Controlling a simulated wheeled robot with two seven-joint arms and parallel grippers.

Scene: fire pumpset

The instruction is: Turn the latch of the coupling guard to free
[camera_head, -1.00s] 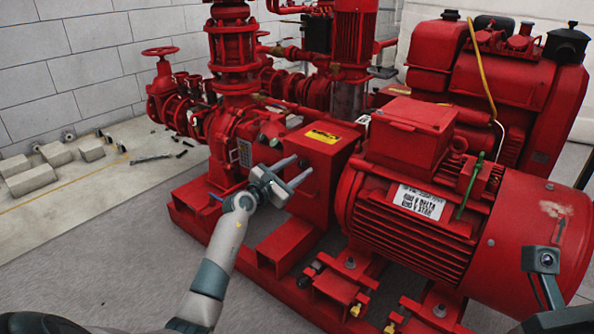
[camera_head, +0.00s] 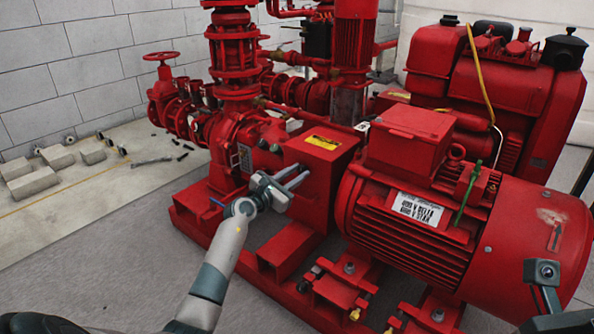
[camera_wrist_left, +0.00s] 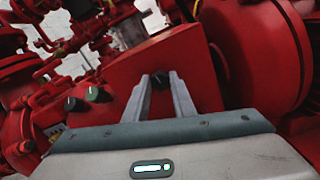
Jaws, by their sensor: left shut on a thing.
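The coupling guard (camera_head: 321,160) is a red box with a yellow label on top, between the pump and the motor. My left gripper (camera_head: 304,171) is at its front face. In the left wrist view, the latch (camera_wrist_left: 160,81) is a small dark knob on the red face of the guard (camera_wrist_left: 203,88). The tips of my left gripper (camera_wrist_left: 160,80) are shut on it, one finger on each side. The latch is hidden behind the fingers in the head view. Part of my right arm shows at the lower right edge; its fingers cannot be made out.
The large red motor (camera_head: 415,225) stands right of the guard, close to my left gripper. The red pump (camera_head: 238,150) is on the left. Two other dark knobs (camera_wrist_left: 83,98) show left of the fingers. Grey floor (camera_head: 90,262) is open at front left.

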